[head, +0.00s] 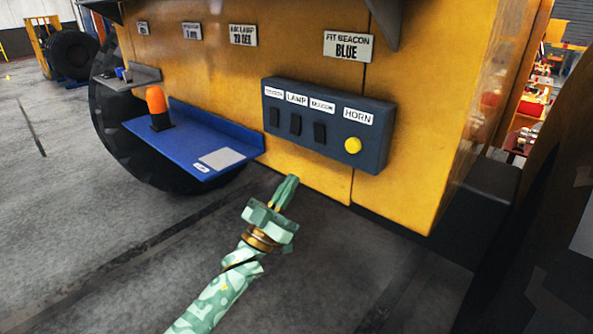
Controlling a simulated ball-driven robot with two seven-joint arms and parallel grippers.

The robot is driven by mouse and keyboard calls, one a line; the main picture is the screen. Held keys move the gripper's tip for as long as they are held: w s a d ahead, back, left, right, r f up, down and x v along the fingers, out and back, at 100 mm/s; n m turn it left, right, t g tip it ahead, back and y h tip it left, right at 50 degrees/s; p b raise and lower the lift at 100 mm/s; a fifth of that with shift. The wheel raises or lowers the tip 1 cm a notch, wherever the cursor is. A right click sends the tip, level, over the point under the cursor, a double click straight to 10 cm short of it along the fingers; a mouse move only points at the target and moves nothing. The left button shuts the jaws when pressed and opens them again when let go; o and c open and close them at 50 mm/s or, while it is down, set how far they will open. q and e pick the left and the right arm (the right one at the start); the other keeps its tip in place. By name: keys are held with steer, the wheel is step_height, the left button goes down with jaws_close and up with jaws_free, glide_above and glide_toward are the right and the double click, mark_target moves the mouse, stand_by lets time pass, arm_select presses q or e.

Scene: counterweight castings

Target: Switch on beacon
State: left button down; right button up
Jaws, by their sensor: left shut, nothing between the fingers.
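A dark switch box (372,120) is mounted on the yellow machine side. It carries several labels: the leftmost is too small to read, then LAMP, then one that looks like BEACON, then HORN. Under the third label is a black rocker switch (319,132); its on or off position cannot be told. My left gripper (291,181) is shut and empty, below and in front of the box, pointing up toward it and apart from the switches. An orange beacon (156,100) with a black base stands upright on the blue shelf (195,125). My right gripper is not in view.
Two more black rockers (295,124) sit left of that switch, and a yellow button (353,145) lies under HORN. A sign (348,46) reads FIT BEACON BLUE. A grey shelf (140,76) with small items is at left. Open floor (100,240) lies in front.

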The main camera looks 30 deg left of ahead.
arm_select(q)
steer(key=shift+v, duration=2.2)
steer(key=shift+w+f, duration=0.1)
